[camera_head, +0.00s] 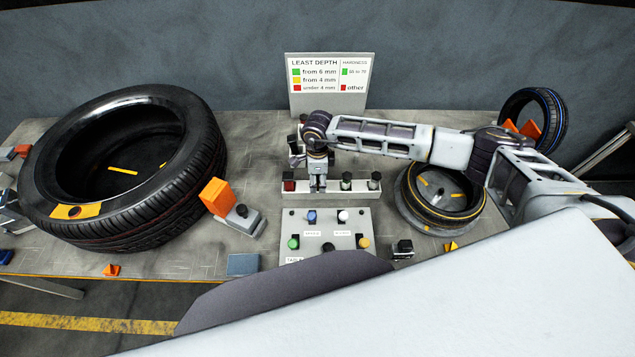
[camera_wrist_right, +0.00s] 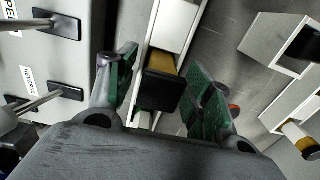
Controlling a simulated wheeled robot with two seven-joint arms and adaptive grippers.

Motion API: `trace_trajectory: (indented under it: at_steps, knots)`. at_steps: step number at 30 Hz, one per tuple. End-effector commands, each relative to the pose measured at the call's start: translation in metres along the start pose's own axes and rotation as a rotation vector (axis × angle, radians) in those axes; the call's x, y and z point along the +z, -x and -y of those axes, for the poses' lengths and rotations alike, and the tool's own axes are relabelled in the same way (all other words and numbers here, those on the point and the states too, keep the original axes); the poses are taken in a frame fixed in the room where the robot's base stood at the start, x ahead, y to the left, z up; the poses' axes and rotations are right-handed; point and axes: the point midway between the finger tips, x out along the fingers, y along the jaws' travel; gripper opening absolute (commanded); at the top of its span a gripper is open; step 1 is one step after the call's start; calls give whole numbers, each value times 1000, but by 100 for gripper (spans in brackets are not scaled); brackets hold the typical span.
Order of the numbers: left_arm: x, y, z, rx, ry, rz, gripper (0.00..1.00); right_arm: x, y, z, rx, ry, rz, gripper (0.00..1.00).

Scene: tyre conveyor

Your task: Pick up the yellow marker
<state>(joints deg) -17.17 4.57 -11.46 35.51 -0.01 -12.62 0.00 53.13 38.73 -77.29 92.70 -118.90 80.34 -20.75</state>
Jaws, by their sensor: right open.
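The yellow marker (camera_wrist_right: 166,68), with a black cap toward the camera, stands in a white slot of a rack in the right wrist view. My right gripper (camera_wrist_right: 160,85) is open, with one green-padded finger on each side of the marker; I cannot tell whether either finger touches it. In the head view my right gripper (camera_head: 318,187) is over the white rack (camera_head: 345,193), between a red piece (camera_head: 289,185) and a green one (camera_head: 346,182). It hides the yellow marker there. My left gripper is not in view.
A control panel (camera_head: 325,230) with coloured knobs lies in front of the rack. A large tyre (camera_head: 195,160) lies left, a smaller wheel (camera_head: 445,210) right. A sign (camera_head: 328,105) stands behind. Another rack part (camera_wrist_right: 285,45) is close right in the wrist view.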

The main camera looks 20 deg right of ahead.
Motion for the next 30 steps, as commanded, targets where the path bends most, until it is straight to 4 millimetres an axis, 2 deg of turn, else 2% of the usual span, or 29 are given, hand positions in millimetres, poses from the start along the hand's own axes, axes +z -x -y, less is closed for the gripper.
trace_trajectory:
  at_steps: [3, 13, 23, 30]
  knots:
    - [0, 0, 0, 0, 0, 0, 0, 0, 0, 0, 0, 0, 0, 50]
    - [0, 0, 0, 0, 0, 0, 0, 0, 0, 0, 0, 0, 0, 8]
    - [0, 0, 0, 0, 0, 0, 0, 0, 3, 0, -1, 0, 1, 7]
    - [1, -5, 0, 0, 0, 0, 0, 0, 20, 1, -2, 0, 2, 7]
